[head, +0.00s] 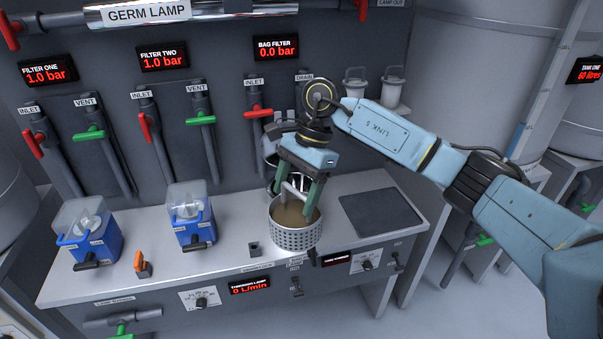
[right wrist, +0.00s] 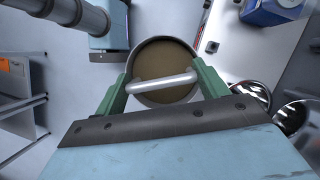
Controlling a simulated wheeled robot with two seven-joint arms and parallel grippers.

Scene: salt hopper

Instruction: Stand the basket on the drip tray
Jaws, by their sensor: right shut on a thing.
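The basket (head: 296,239) is a round perforated metal pot with brown contents, upright over the front middle of the grey bench. My right gripper (head: 298,190) is above it, shut on its pale bar handle. The right wrist view looks down into the basket (right wrist: 166,62); the handle (right wrist: 163,85) lies between the green fingers of my right gripper (right wrist: 160,90). I cannot tell whether the basket's base touches the bench. A dark flat square plate (head: 382,213), which looks like the drip tray, lies empty to the basket's right. My left gripper is not in view.
Two blue filter units (head: 190,215) (head: 88,232) and an orange-topped item (head: 142,264) stand on the bench left of the basket. A small dark block (head: 254,249) is close to the basket's left. A metal vessel (head: 270,150) is behind my gripper. Pipes with valves line the back wall.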

